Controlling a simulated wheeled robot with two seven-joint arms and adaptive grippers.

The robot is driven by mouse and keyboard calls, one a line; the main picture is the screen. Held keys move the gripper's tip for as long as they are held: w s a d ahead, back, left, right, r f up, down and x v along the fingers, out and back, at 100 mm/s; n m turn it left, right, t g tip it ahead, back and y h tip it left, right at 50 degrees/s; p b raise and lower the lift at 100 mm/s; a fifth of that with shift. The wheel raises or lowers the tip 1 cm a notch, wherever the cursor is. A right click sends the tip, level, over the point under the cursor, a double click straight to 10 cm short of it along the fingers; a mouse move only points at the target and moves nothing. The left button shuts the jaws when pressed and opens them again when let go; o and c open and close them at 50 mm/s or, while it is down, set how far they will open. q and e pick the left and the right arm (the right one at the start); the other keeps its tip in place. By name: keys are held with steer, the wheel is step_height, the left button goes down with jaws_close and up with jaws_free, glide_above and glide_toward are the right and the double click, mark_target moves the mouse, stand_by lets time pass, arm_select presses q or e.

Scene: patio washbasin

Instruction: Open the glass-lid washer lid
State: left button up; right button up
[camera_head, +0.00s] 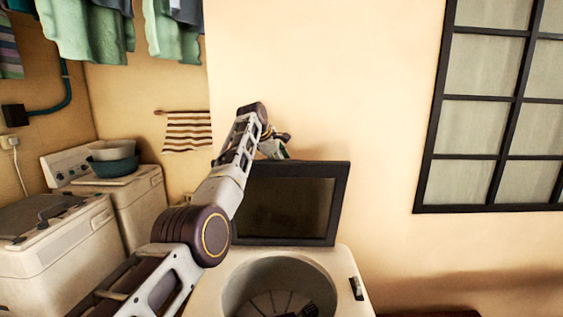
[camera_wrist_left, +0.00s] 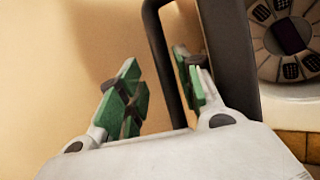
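The washer (camera_head: 347,262) stands at the bottom middle of the head view, its round drum opening uncovered. Its glass lid (camera_head: 290,208), dark with a black frame, stands raised, close to upright, behind the opening. My left gripper (camera_head: 274,146) is at the lid's top edge, partly hidden by my own arm. In the left wrist view my left gripper (camera_wrist_left: 158,85) has its green-padded fingers apart. The black lid frame (camera_wrist_left: 163,65) shows between and beside the fingers; I cannot tell whether they touch it. The drum (camera_wrist_left: 290,38) shows at upper right. My right gripper is not in view.
A plain wall (camera_head: 330,80) is close behind the lid. A black-framed window (camera_head: 480,125) is at right. Two other washers stand at left, one bearing a teal basin (camera_head: 113,165). Clothes (camera_head: 85,35) hang above, and a striped cloth (camera_head: 188,132) hangs on the wall.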

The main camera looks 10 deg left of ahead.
arm_select(q)
steer(key=shift+v, duration=5.65)
steer(key=shift+a, duration=0.1)
